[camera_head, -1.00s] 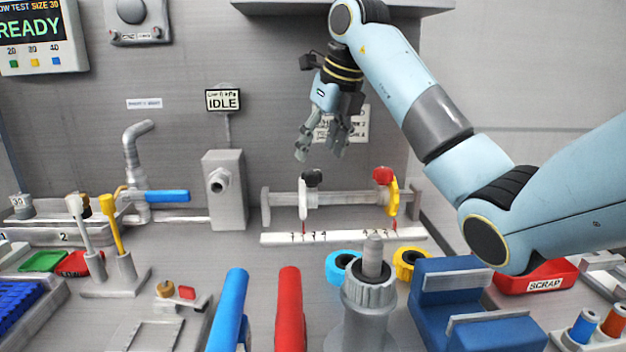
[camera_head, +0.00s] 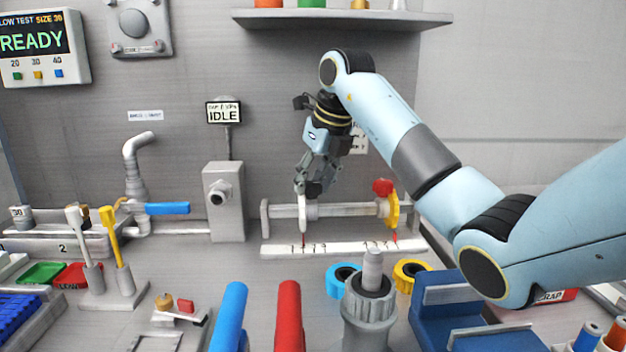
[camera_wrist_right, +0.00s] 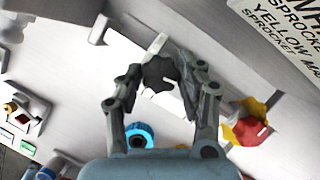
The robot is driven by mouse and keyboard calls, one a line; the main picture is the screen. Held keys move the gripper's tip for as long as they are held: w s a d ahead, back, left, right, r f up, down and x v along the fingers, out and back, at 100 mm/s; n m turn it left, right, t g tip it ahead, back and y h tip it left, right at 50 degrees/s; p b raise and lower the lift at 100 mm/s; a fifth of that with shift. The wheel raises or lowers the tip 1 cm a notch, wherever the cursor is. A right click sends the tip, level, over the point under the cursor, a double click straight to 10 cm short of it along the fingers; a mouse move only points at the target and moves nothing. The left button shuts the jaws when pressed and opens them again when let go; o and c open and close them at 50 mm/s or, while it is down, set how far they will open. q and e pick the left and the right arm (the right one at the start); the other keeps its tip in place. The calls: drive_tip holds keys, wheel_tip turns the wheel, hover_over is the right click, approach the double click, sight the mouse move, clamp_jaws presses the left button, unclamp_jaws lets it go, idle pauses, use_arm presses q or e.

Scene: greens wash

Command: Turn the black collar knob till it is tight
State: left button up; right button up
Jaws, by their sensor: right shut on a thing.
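The black collar knob (camera_wrist_right: 160,74) sits on top of the white collar (camera_head: 302,208) on the grey horizontal rail (camera_head: 345,210). My right gripper (camera_head: 310,188) has come down over the knob from above and is shut on it. In the right wrist view the fingers (camera_wrist_right: 160,80) stand on both sides of the knob. Whether the knob is tight cannot be told. My left gripper is not in view.
A yellow collar (camera_head: 393,212) with a red knob (camera_head: 382,187) sits farther right on the rail. A white marked scale strip (camera_head: 345,247) lies in front. A grey box (camera_head: 222,200) stands left of the rail. Blue and yellow rings (camera_head: 408,268) lie in front.

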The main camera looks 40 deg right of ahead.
drive_tip(key=c, duration=0.3)
drive_tip(key=n+y, duration=0.1)
drive_tip(key=n, duration=0.2)
drive_tip(key=shift+d, duration=0.1)
drive_tip(key=n+y, duration=0.1)
drive_tip(key=n, duration=0.1)
drive_tip(key=shift+w+n+g, duration=0.1)
drive_tip(key=shift+n+g, duration=0.2)
drive_tip(key=shift+n, duration=0.1)
drive_tip(key=n+y+b, duration=0.1)
drive_tip(key=n, duration=0.2)
drive_tip(key=shift+d+g+b, duration=0.1)
drive_tip(key=shift+g+b, duration=0.25)
drive_tip(key=shift+g, duration=0.05)
drive_tip(key=shift+w+n+g+y+b, duration=0.1)
drive_tip(key=shift+n+g+y+b, duration=0.25)
drive_tip(key=shift+n, duration=0.55)
drive_tip(key=shift+n+g+y+b, duration=0.15)
drive_tip(key=shift+n+b, duration=0.25)
drive_tip(key=shift+n, duration=0.5)
drive_tip(key=shift+r, duration=0.1)
